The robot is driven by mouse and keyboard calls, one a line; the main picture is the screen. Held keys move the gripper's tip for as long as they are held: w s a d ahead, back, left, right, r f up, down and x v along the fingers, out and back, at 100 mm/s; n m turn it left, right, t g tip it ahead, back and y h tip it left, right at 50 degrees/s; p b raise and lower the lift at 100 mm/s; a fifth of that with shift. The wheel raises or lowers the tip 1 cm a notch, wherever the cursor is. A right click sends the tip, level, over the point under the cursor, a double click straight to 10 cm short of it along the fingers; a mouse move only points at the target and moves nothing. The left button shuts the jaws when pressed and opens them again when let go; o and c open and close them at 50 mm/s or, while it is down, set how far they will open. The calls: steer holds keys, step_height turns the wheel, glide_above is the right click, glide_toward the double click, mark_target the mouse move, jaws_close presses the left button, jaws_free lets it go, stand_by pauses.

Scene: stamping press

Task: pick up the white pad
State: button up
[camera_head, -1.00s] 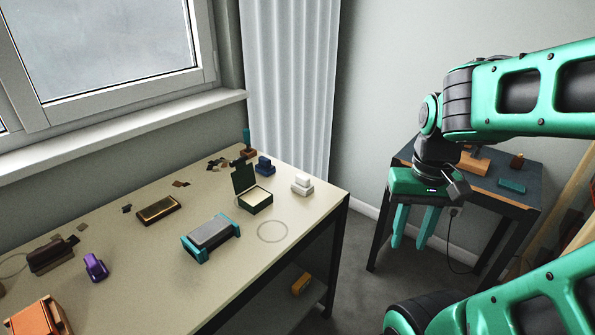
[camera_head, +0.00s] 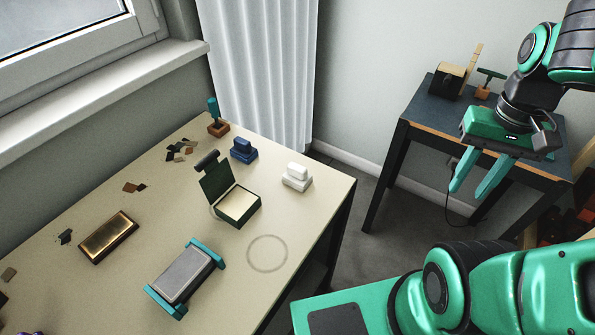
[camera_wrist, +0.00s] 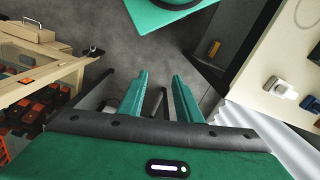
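A white two-tiered block (camera_head: 297,178) sits upright near the right edge of the cream table, beside the open green box. It also shows at the right of the wrist view (camera_wrist: 282,90). The green box (camera_head: 231,193) has its lid raised and holds a flat cream-white pad (camera_head: 238,205). I cannot tell for certain which of these is the white pad. My gripper (camera_head: 469,191) hangs over the gap between the two tables, well to the right of both. Its teal fingers (camera_wrist: 159,76) are apart with nothing between them.
On the cream table (camera_head: 225,285), a blue block (camera_head: 243,151) stands behind the white one. A grey block in a teal-ended holder (camera_head: 184,277) and a brass plate (camera_head: 108,236) lie nearer. A drawn circle (camera_head: 267,253) is empty. A dark table (camera_head: 425,118) stands right.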

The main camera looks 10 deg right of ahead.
steer(key=shift+o, duration=1.2)
steer(key=o, duration=0.5)
steer(key=shift+s+r, duration=0.25)
steer(key=shift+s, duration=0.05)
steer(key=o, duration=0.4)
steer(key=shift+m+h, duration=0.3)
steer(key=w+a, duration=0.1)
steer(key=w, duration=0.1)
steer(key=w+a, duration=0.1)
steer(key=w, duration=0.2)
steer(key=w+a, duration=0.1)
steer(key=w, duration=0.1)
steer(key=shift+w+r, duration=0.35)
steer(key=shift+r, duration=0.05)
steer(key=shift+o, duration=0.2)
steer(key=m, duration=0.2)
glide_above(297, 166)
steer(key=d, duration=0.1)
step_height(297, 166, down, 4)
steer(key=shift+w+r, duration=0.1)
steer(key=shift+r, duration=0.05)
steer(key=f, duration=0.5)
steer(key=shift+a, duration=0.4)
steer(key=shift+f, duration=2.95)
